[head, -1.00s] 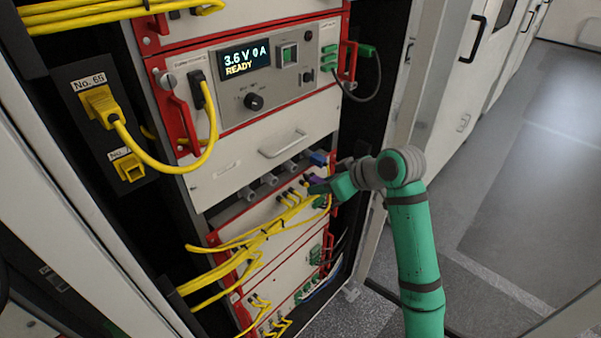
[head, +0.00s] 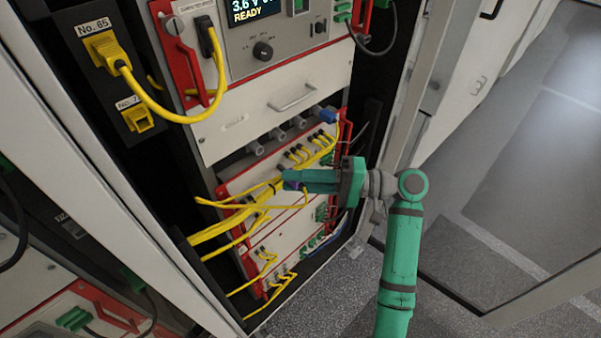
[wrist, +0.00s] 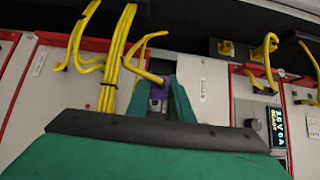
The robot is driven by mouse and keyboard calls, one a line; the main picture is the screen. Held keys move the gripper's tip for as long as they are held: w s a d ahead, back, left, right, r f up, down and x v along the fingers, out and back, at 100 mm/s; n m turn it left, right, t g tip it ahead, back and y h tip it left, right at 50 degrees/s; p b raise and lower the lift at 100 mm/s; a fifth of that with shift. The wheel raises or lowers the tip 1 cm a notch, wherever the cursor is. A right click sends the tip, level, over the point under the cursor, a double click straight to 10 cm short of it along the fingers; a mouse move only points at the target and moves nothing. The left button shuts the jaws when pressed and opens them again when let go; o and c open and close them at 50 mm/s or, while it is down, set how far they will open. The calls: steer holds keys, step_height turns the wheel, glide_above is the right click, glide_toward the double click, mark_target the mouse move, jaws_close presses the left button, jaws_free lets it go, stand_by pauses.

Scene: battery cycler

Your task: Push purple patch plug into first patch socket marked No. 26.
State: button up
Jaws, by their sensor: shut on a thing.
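My gripper (head: 288,182) is in front of the lower rack panels in the head view, beside the yellow cable bundle. It is shut on the purple patch plug (wrist: 157,88), which sits between the two green fingers in the wrist view. A yellow cable leaves the plug. No label reading No. 26 is legible. Two yellow sockets at the left are marked No. 65 (head: 104,45) and No. 7-something (head: 139,119).
A yellow cable bundle (head: 215,231) crosses the lower panels close to my gripper. A row of yellow plugs (head: 305,152) and a blue plug (head: 326,114) lie above it. Red handles and the open cabinet door (head: 420,90) bound the right side.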

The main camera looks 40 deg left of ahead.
mark_target(280, 167)
steer(key=shift+w+a, duration=0.2)
steer(key=shift+a, duration=2.7)
steer(key=shift+w+a, duration=0.15)
steer(key=shift+a, duration=1.8)
stand_by(2.1)
steer(key=o, duration=0.9)
steer(key=v, duration=1.1)
